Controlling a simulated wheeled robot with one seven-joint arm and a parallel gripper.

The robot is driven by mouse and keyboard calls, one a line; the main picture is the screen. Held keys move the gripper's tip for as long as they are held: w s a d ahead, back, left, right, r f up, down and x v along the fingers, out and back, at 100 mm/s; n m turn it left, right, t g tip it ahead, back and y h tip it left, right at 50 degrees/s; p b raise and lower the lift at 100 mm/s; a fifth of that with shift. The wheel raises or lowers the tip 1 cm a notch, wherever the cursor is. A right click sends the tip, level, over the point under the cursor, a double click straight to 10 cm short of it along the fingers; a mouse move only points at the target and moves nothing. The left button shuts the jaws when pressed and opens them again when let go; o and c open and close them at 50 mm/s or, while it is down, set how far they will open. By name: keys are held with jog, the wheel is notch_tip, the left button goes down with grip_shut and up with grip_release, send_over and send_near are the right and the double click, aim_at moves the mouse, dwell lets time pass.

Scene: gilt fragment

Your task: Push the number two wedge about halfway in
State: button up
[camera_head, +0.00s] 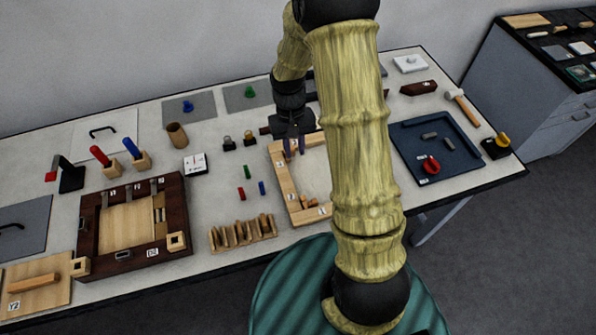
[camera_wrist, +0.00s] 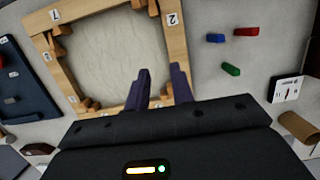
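A pale wooden frame (camera_head: 285,180) lies on the table, partly hidden by my arm; it also shows in the wrist view (camera_wrist: 112,10). The wrist view shows a label reading 2 (camera_wrist: 172,19) on one corner. A small brown wedge (camera_wrist: 152,7) sits at the frame's inner edge beside that label, cut off by the picture's top. How far in it sits cannot be told. My gripper (camera_wrist: 162,72) is over the frame's side away from that wedge. Its two dark fingers stand apart with nothing visible between them. My gripper also shows at the frame's far left corner in the head view (camera_head: 294,152).
Red (camera_head: 241,193), blue (camera_head: 262,187) and green pieces lie left of the frame. A slotted wooden rack (camera_head: 242,233) stands at front left. A dark blue tray (camera_head: 408,140) is to the right. A brown tube (camera_head: 177,134) and white dial box (camera_head: 195,164) stand further left.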

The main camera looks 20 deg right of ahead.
jog(key=s+r+t, duration=0.5)
jog(key=s+r, duration=0.6)
jog(key=shift+s+r, duration=0.3)
jog(key=shift+s, duration=0.05)
jog(key=shift+a, duration=0.1)
